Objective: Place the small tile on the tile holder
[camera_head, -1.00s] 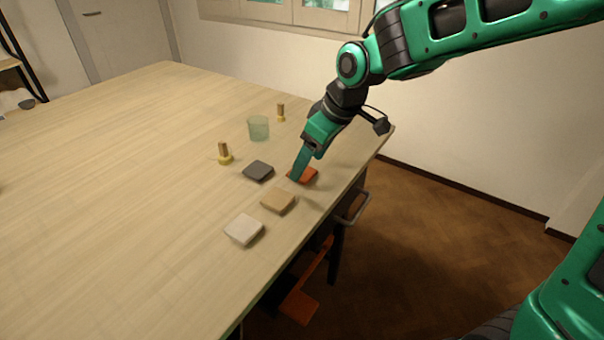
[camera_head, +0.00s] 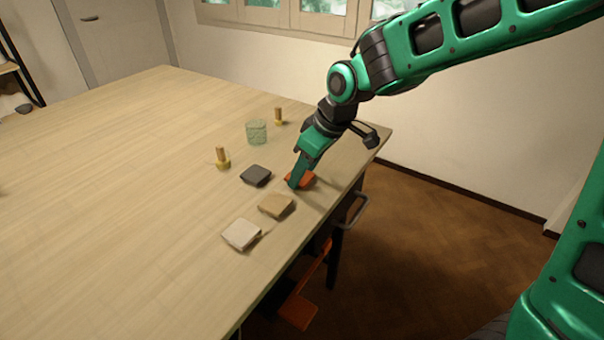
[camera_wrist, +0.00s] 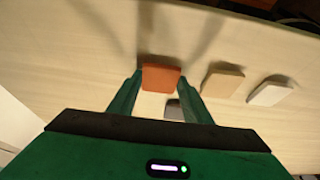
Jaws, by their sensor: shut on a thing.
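A small orange-red tile (camera_head: 306,180) lies at the right edge of the table, partly hidden by my gripper (camera_head: 295,181). In the wrist view the orange-red tile (camera_wrist: 160,78) sits between the two fingertips of my gripper (camera_wrist: 160,84), which is shut on it. The tile appears to be at table height; I cannot tell whether it touches the wood. I cannot make out which thing is the tile holder.
A dark grey tile (camera_head: 256,175), a tan tile (camera_head: 276,205) and a whitish tile (camera_head: 241,234) lie nearby. Two brass-and-wood pieces (camera_head: 221,159) (camera_head: 278,116) and a greenish glass (camera_head: 256,131) stand behind.

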